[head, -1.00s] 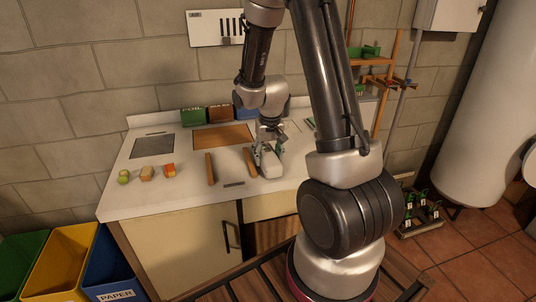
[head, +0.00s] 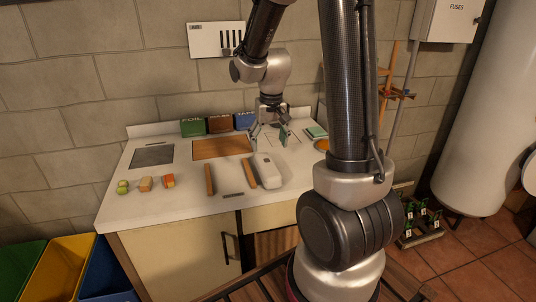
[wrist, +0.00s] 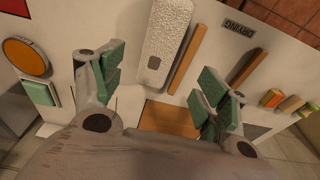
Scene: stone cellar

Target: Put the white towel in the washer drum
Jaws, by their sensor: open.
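A long, rounded white thing (head: 268,172) with a pebbled surface and a small grey square lies on the counter, just right of a wooden rail; I take it to be the white towel. It also shows in the wrist view (wrist: 167,38), beyond my fingertips. My gripper (head: 269,142) is open and empty, pointing down behind the white thing, apart from it. In the wrist view its green-padded fingers (wrist: 158,92) are spread wide. I cannot make out a washer drum in any view.
Two wooden rails (head: 210,179) (head: 249,172) flank a label reading DRYING (wrist: 239,28). Small blocks (head: 146,184) sit at the left. A brown board (head: 222,148) and small bins (head: 220,125) are behind. An orange disc (wrist: 25,57) and green-topped block (wrist: 40,92) lie to one side.

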